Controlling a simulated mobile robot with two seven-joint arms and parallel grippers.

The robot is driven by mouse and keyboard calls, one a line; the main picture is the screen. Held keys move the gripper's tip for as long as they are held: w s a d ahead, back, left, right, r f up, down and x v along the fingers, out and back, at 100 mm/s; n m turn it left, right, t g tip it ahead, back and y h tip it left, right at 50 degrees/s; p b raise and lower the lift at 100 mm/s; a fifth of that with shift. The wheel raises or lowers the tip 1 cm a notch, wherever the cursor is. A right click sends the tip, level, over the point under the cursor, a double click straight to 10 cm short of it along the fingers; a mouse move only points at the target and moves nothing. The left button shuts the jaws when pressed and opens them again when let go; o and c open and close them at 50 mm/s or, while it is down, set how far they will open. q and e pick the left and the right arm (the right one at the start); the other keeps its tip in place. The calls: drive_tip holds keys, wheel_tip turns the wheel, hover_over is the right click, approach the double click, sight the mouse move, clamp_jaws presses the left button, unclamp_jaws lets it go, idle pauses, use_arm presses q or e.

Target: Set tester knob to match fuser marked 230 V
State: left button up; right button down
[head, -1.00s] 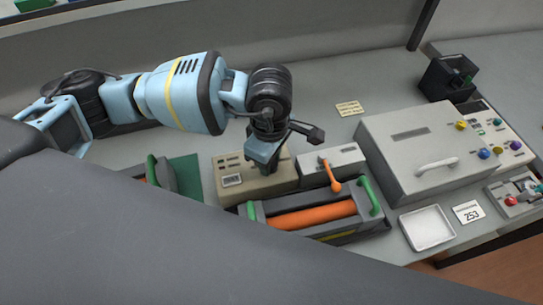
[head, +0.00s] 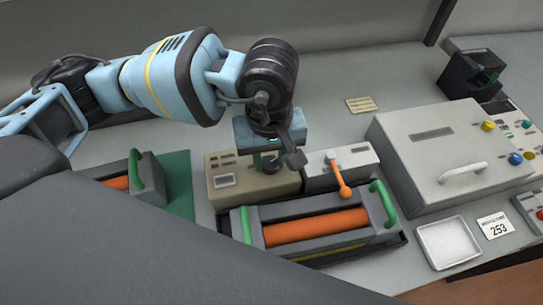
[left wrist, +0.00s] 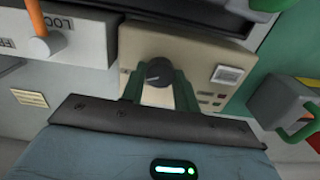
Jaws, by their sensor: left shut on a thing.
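The tester is a beige box (head: 247,195) with a small display and a dark round knob (head: 271,167) on its top. In the left wrist view the knob (left wrist: 158,71) sits between green fingers, its pointer mark too small to read. My left gripper (head: 268,163) points down at the tester and is shut on the knob. A fuser with an orange roller and green handles (head: 312,226) lies in front of the tester. A second fuser (head: 150,178) stands at the left, partly hidden by my body. No 230 V marking is legible on either. My right gripper is out of view.
A white box with an orange lever (head: 341,168) stands right of the tester. Farther right are a large grey machine (head: 420,150), a white tray (head: 447,243), a card reading 253 (head: 495,226) and a black holder (head: 470,76). A green mat (head: 178,168) lies left.

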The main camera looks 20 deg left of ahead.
sight(270, 163)
use_arm(q)
drive_tip(key=shift+r+m, duration=0.1)
drive_tip(key=shift+m, duration=0.3)
drive_tip(key=o, duration=1)
drive_tip(key=shift+c, duration=0.2)
drive_tip(key=shift+r, duration=3.85)
